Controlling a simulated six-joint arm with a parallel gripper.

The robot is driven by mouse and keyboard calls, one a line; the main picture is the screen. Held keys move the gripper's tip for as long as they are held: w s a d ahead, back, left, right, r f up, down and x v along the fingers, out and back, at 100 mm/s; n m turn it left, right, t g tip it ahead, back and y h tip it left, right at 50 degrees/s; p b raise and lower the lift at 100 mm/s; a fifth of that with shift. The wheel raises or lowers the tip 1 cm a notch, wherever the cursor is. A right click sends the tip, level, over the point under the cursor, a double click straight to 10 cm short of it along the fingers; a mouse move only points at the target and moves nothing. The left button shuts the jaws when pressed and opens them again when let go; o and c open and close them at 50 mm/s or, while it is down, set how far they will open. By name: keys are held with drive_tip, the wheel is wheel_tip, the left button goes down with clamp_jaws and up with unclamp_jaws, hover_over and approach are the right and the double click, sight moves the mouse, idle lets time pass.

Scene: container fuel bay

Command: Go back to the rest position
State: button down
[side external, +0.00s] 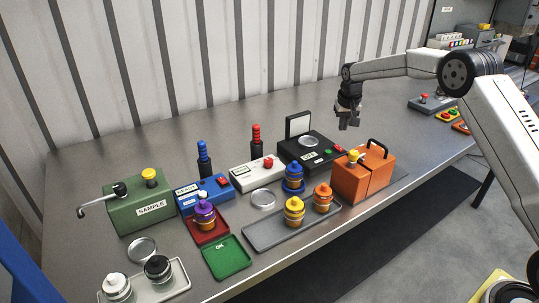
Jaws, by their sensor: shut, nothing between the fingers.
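My gripper (348,121) hangs from my white arm above the right part of the grey table (400,125). It points down, its fingers are shut and nothing is between them. It is behind and above the orange box (377,178) and to the right of the black device (290,150) with the raised lid. It touches nothing that I can see.
A green SAMPLE box (138,215), blue READY box (190,200) and white box (246,178) stand left. Yellow (294,214) and orange (323,201) jars stand on a grey tray (265,238). The table behind my gripper is clear.

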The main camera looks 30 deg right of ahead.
drive_tip(key=s+a+r+n+t, duration=0.3)
drive_tip(key=s+a+n, duration=0.1)
drive_tip(key=s+a, duration=0.75)
drive_tip(key=s+a+f+g, duration=0.1)
drive_tip(key=s+a+f, duration=0.1)
drive_tip(key=s, duration=0.8)
drive_tip(key=s+a+f+n+g+y, duration=0.1)
drive_tip(key=s+a, duration=0.3)
drive_tip(key=s, duration=0.6)
drive_tip(key=shift+s+f, duration=0.25)
drive_tip(key=shift+f, duration=0.55)
